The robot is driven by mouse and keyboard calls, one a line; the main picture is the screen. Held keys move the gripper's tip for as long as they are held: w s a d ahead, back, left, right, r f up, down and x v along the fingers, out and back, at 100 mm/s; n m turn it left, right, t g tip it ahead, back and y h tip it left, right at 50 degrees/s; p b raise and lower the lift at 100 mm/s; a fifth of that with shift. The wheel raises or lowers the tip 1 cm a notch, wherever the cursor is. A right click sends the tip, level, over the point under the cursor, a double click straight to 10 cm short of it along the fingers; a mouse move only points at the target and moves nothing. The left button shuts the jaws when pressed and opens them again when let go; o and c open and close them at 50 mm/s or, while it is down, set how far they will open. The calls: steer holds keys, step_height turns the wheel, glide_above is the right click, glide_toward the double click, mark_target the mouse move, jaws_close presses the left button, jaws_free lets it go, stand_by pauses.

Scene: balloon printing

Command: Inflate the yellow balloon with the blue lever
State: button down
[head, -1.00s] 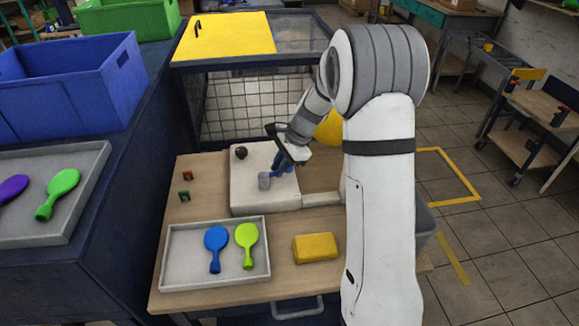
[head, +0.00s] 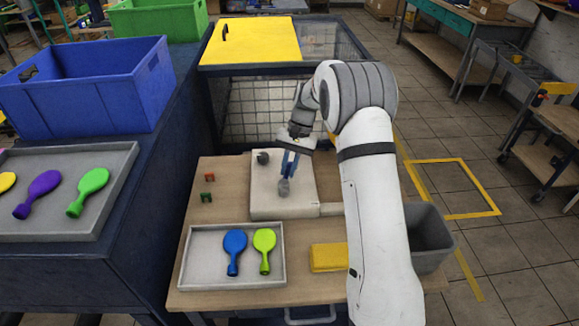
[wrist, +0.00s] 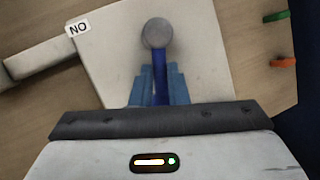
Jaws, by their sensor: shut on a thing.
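The blue lever (wrist: 160,80) with a round grey knob (wrist: 157,34) stands over the pale machine box (head: 262,205). My gripper (wrist: 158,70) is shut on the lever's shaft, one light-blue finger on each side, with the knob beyond the fingertips. In the head view my gripper (head: 289,165) points down at the lever's grey knob (head: 284,187). A small yellow patch (head: 332,137) shows beside my arm behind the box; I cannot tell if it is a balloon, as my arm hides most of that spot. A flat yellow balloon (head: 5,181) lies at the far left edge.
A tray (head: 187,262) with blue (head: 235,250) and lime (head: 264,248) balloons lies in front, beside a yellow block (head: 327,257). Red (head: 210,177) and green (head: 206,197) pieces sit left of the box. A dark knob (head: 262,158) is on the box. A cage stands behind.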

steer(key=shift+w+a+n+g+h, duration=0.15)
steer(key=shift+a+n+h, duration=0.15)
steer(key=shift+n, duration=0.4)
steer(key=shift+w+a+n+g+h, duration=0.15)
steer(key=shift+a+n+h, duration=0.15)
steer(key=shift+n, duration=0.4)
steer(key=shift+a, duration=0.1)
steer(key=c, duration=1.4)
jaws_free()
steer(key=shift+s, duration=0.1)
steer(key=shift+v, duration=3.95)
